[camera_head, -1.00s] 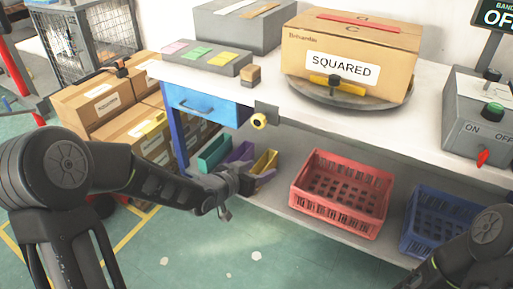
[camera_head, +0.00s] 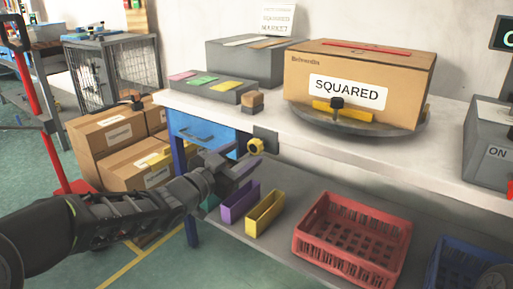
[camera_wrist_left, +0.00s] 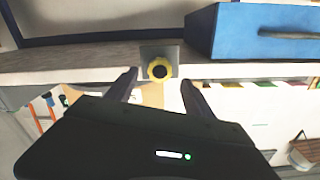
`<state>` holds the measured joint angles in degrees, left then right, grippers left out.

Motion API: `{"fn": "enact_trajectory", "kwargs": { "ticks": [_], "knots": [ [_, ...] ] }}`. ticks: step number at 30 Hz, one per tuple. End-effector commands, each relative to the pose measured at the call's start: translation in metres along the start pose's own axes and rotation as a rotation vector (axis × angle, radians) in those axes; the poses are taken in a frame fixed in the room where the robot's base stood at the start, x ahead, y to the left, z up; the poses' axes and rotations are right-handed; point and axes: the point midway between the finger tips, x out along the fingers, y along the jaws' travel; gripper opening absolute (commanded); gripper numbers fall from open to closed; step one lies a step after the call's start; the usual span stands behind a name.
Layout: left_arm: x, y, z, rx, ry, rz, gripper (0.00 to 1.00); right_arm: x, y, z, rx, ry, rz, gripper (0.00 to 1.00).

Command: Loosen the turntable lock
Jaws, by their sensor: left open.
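A round yellow knob with a dark centre (camera_head: 256,147) sits on a grey plate at the bench's front edge, right of the blue drawer. It also shows in the left wrist view (camera_wrist_left: 160,68), near the gap between my fingertips. My left gripper (camera_head: 246,167) is open and empty, just below and left of the knob in the head view. I cannot tell whether a finger touches it. The round grey turntable (camera_head: 375,127) carries a cardboard box labelled SQUARED (camera_head: 350,65). A yellow bar with a black knob (camera_head: 341,110) is at its front.
The blue drawer (camera_head: 203,130) is close to my left gripper. Below are a purple bin (camera_head: 238,204), a yellow bin (camera_head: 265,213), a red crate (camera_head: 350,240) and a blue crate (camera_head: 465,262). Cardboard boxes (camera_head: 110,135) stand left. A grey control box (camera_head: 490,145) is at right.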

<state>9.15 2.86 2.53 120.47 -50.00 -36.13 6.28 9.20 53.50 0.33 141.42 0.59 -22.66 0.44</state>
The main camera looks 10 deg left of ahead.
Motion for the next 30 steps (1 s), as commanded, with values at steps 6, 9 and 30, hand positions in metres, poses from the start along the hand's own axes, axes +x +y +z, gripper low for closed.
{"fn": "enact_trajectory", "kwargs": {
  "ticks": [6, 9, 30],
  "knots": [
    [0.034, 0.002, 0.003, -0.001, 0.000, 0.003, 0.61, 0.012, 0.004, -0.001, 0.001, 0.005, 0.000, 0.36],
    [0.049, 0.002, 0.003, -0.001, 0.000, 0.002, 0.61, 0.016, 0.005, -0.001, 0.001, 0.007, 0.000, 0.36],
    [0.065, 0.001, 0.000, -0.001, -0.001, 0.000, 0.41, 0.018, 0.005, -0.002, 0.001, 0.009, 0.000, 0.36]
  ]
}}
